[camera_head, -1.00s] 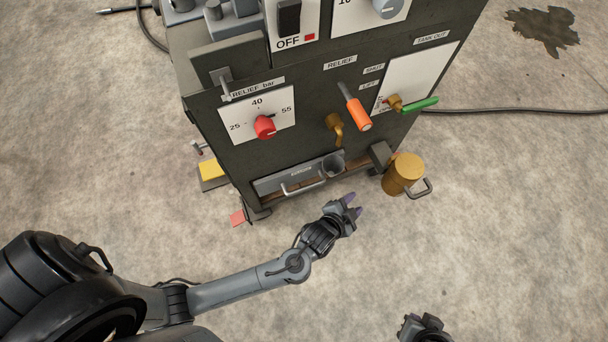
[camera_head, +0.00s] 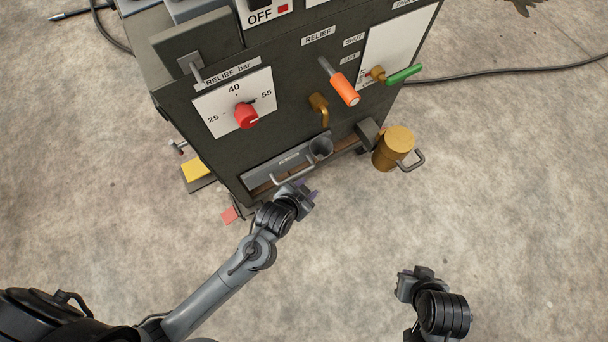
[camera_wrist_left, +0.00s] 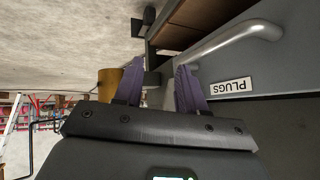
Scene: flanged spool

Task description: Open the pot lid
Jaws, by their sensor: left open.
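The brass-yellow pot (camera_head: 386,155) stands beside the right corner of the dark cabinet. Its flat top (camera_head: 398,138) is in place, and a grey looped handle (camera_head: 418,160) sticks out to its right. My left gripper (camera_head: 311,195) is in front of the cabinet's low drawer, close to its bar handle, and left of the pot. In the left wrist view, its purple fingers (camera_wrist_left: 160,85) are apart with nothing between them. The pot (camera_wrist_left: 107,84) shows beyond them, partly hidden by one finger. My right gripper (camera_head: 416,278) is low on the right, away from the pot; its fingers are unclear.
The drawer's bar handle (camera_wrist_left: 236,40) is right beside my left fingers, by a PLUGS label (camera_wrist_left: 231,86). The floor in front is clear.

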